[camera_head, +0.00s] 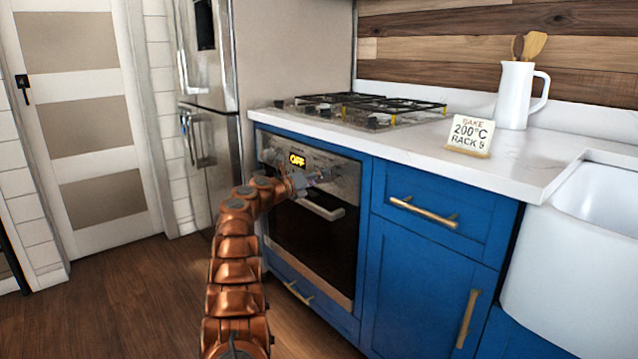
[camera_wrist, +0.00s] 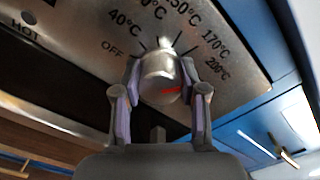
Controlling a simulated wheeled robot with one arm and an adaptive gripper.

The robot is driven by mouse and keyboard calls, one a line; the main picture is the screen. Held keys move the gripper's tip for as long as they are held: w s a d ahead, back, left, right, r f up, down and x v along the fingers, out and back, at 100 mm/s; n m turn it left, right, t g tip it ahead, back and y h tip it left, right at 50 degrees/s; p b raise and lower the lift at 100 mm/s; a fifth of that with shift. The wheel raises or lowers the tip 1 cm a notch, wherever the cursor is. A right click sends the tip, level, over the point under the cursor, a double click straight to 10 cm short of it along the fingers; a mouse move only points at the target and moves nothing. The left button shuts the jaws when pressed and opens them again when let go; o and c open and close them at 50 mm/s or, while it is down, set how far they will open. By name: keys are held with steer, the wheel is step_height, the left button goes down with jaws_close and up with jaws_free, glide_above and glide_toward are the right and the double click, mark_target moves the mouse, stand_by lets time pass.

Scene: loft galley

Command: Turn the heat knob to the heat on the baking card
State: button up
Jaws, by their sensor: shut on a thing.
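The heat knob (camera_wrist: 158,80) is a silver knob on the oven's control panel. Its red mark points to the right in the wrist view, near my right finger; which heat it lines up with I cannot tell. My gripper (camera_wrist: 161,70) has its two fingers closed around the knob. In the head view my gripper (camera_head: 312,180) is at the panel and mostly hides the knob. The scale (camera_wrist: 217,70) shows OFF, 40°C, 150°C, 170°C and 200°C; one label is cut off. The baking card (camera_head: 470,136) reads BAKE 200°C, with a rack line.
The oven door handle (camera_head: 320,208) is just below my gripper. A gas hob (camera_head: 365,110) is on the counter above. A white jug (camera_head: 515,95) with wooden utensils stands behind the card. A fridge (camera_head: 212,150) is at the left. The wooden floor in front is clear.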

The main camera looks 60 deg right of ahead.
steer(key=shift+m+b, duration=0.35)
steer(key=shift+m, duration=0.45)
steer(key=o, duration=1.1)
steer(key=shift+o, duration=0.2)
steer(key=v, duration=1.2)
steer(key=shift+r, duration=0.1)
